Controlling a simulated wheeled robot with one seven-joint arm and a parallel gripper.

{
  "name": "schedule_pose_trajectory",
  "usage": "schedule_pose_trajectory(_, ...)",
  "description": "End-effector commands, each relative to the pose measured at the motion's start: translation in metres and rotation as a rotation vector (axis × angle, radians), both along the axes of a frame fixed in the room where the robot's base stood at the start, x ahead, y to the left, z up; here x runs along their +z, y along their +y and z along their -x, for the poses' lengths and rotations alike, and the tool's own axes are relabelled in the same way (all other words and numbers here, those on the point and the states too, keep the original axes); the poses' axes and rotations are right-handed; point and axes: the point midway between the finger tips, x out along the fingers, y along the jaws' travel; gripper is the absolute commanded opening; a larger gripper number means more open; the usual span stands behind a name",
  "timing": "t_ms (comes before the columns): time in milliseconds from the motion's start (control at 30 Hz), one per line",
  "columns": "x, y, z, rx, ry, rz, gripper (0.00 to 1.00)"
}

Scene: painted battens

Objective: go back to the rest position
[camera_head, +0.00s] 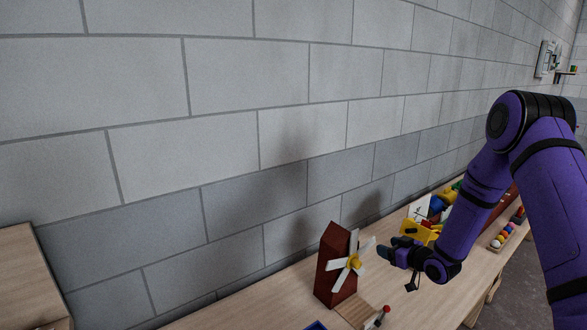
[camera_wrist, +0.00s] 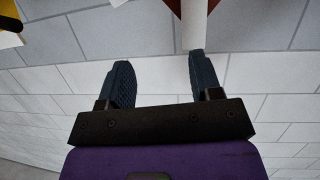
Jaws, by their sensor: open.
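My purple arm reaches in from the right in the head view. My gripper (camera_head: 388,252) is just right of a dark red windmill (camera_head: 333,268) with white sails (camera_head: 354,244) and a yellow hub. In the wrist view my gripper (camera_wrist: 160,72) is open, its two dark fingers well apart with only the wall between them. A white strip (camera_wrist: 194,25), probably a sail, runs down to the right fingertip. I cannot tell whether they touch. A bit of dark red shows beside the strip.
The windmill stands on a long wooden bench (camera_head: 265,311) along a grey block wall (camera_head: 190,150). Several colourful toys (camera_head: 420,231) stand beyond my gripper, and a tray of balls (camera_head: 503,236) lies further right. A wooden box-like piece (camera_head: 25,275) is at the left edge.

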Motion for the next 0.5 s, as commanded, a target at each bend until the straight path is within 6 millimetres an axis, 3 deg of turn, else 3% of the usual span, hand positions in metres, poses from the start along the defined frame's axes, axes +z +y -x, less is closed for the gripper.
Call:
schedule_pose_trajectory(33,0.02,-0.002,-0.003,-0.015,0.008,0.033,0.59)
schedule_pose_trajectory(267,0.09,-0.012,0.002,-0.103,0.085,0.166,0.59)
schedule_pose_trajectory(500,0.161,-0.021,0.026,-0.21,0.17,0.264,0.59)
